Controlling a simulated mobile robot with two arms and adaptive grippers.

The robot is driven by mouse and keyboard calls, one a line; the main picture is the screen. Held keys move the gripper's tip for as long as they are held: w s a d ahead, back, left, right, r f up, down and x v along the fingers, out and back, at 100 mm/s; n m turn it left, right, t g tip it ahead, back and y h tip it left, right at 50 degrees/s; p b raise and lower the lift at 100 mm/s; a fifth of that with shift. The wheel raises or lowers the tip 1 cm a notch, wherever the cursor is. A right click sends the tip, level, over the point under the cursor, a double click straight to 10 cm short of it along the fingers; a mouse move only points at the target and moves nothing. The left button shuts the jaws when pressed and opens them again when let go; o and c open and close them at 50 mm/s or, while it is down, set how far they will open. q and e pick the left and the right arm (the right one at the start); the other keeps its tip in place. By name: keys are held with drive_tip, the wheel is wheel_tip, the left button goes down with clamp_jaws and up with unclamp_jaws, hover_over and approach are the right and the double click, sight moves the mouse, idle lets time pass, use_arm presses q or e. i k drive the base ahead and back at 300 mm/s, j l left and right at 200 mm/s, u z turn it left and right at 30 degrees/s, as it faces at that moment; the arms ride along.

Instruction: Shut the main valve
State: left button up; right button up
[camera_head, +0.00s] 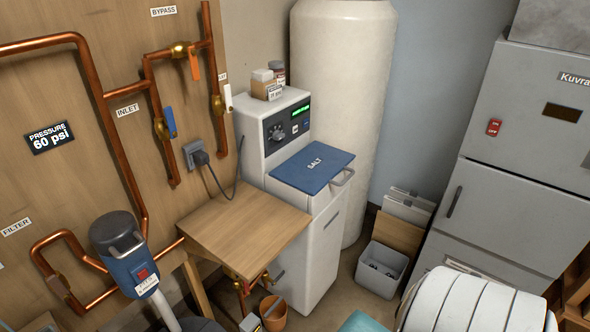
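No label in view reads "main", so I cannot tell which valve is the main one. A blue lever handle (170,122) sits on a brass valve beside the INLET label (127,110). An orange lever handle (194,66) hangs from the brass valve under the BYPASS label (163,11). A white lever handle (228,97) is on a third valve to the right, its label mostly hidden. Red and brass fittings (243,286) show below the wooden shelf. Neither of my grippers is in view.
A water softener with a blue SALT lid (315,168) stands beside the wooden shelf (245,232). A blue and grey unit (128,262) stands at lower left. A tall tank (342,100), grey cabinet (510,150) and grey bin (381,269) lie right. Some floor shows between.

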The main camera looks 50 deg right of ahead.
sight(245, 289)
drive_tip(key=z, duration=1.05)
drive_tip(key=i+l, duration=0.1)
drive_tip(key=l, duration=0.35)
drive_tip(key=i+l, duration=0.1)
drive_tip(key=l, duration=0.35)
drive_tip(key=i+l+u, duration=0.1)
drive_tip(key=l, duration=0.35)
